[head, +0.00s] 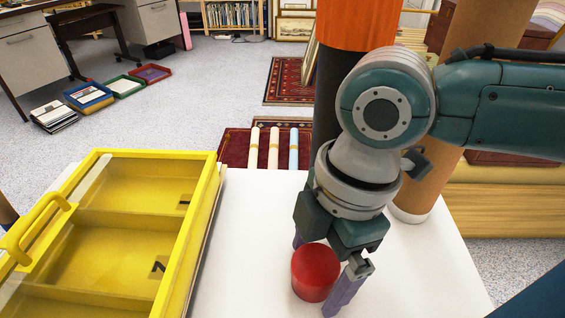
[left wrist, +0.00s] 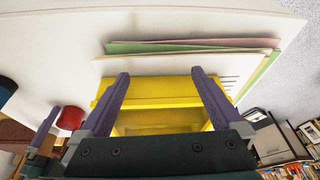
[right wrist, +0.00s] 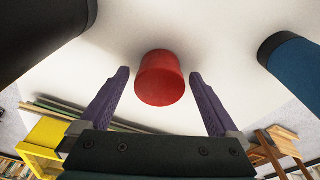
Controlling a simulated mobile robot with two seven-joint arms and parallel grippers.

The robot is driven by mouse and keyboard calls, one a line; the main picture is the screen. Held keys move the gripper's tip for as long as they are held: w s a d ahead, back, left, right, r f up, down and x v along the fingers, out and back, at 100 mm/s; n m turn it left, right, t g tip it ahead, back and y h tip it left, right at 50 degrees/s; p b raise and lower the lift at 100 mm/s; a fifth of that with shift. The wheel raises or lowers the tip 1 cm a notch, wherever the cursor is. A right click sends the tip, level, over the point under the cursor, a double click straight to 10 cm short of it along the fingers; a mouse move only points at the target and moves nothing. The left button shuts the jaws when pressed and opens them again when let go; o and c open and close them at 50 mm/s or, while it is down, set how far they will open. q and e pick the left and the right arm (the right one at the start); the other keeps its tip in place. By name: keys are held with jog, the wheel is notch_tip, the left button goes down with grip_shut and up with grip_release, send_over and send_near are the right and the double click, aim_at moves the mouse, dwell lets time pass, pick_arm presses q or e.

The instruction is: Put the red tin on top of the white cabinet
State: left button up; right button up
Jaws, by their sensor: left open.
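The red tin (head: 316,272) stands upright on a white flat top (head: 420,275); I cannot tell whether this is the white cabinet. My right gripper (head: 314,279) is open and points down, with one finger on each side of the tin. In the right wrist view the tin (right wrist: 160,80) sits between and just beyond the open fingertips (right wrist: 160,73), with gaps on both sides. My left gripper (left wrist: 160,73) is open and empty over the yellow box; it is not clear in the head view. The tin (left wrist: 70,118) also shows at the left there.
A yellow compartment box (head: 208,185) with a handled lid fills the left of the white top, with flat sheets (left wrist: 190,47) beside it. Rolled prints (head: 273,148) lie on a red rug. Grey drawer units (head: 28,58) stand far left.

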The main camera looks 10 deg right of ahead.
aim_at(330, 258)
pick_arm(q)
notch_tip(330, 258, up, 4)
jog(key=p, duration=0.4)
jog(key=shift+r, duration=0.2)
jog(key=shift+r+p, duration=0.1)
jog(key=shift+p, duration=0.2)
pick_arm(e)
notch_tip(330, 258, up, 12)
jog(key=d, duration=0.1)
jog(key=shift+d, duration=0.4)
jog(key=shift+w+r, duration=0.1)
